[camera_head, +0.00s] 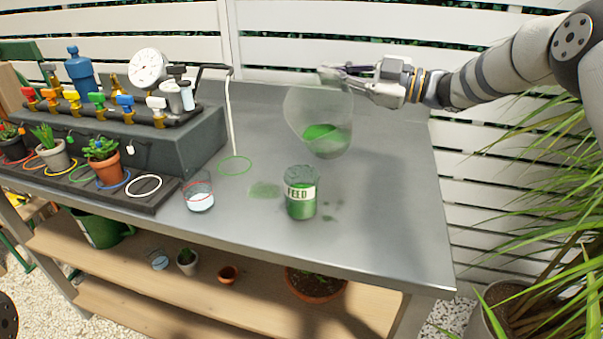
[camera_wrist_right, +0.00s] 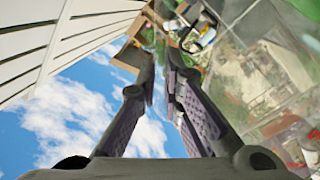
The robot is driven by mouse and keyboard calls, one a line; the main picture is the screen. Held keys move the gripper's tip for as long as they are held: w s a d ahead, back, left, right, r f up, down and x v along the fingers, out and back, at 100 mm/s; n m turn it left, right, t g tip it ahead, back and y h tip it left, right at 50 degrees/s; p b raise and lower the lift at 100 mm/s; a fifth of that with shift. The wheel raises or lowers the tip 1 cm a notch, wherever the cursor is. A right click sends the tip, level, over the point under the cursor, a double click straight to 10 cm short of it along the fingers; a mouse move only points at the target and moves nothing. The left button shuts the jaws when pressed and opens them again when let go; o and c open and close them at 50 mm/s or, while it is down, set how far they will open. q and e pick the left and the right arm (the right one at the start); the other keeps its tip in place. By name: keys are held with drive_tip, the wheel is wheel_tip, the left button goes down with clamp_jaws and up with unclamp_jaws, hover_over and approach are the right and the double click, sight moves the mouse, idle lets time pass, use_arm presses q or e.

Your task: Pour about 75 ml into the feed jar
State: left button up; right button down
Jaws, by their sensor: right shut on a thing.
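My right gripper (camera_head: 345,76) is shut on the upper part of a large clear vessel (camera_head: 318,105), held above the bench. Green liquid (camera_head: 326,138) lies in its lower part, and the vessel looks somewhat tilted. The feed jar (camera_head: 301,196), labelled FEED, stands upright on the bench, below and slightly left of the vessel. Green shows inside the jar; its exact level is hard to tell. No stream shows between vessel and jar. In the right wrist view, my fingers (camera_wrist_right: 165,95) have clear material at them. My left gripper is not in view.
A small glass (camera_head: 198,198) with pale liquid stands left of the jar. A green patch (camera_head: 265,190) and dark spots (camera_head: 333,211) mark the bench (camera_head: 395,215). Potted plants (camera_head: 105,165) and a valve manifold (camera_head: 95,108) fill the left. The bench's right side is clear.

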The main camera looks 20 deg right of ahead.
sight(326, 117)
drive_tip(key=shift+r, duration=0.1)
use_arm(q)
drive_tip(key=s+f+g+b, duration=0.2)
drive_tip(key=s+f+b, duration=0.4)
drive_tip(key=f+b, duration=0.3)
drive_tip(key=shift+b, duration=0.45)
use_arm(e)
drive_tip(key=w+d+f+m, duration=0.4)
drive_tip(key=w+f+m, duration=0.2)
drive_tip(key=f+m, duration=0.2)
drive_tip(key=shift+d+f, duration=0.15)
drive_tip(key=shift+d, duration=0.15)
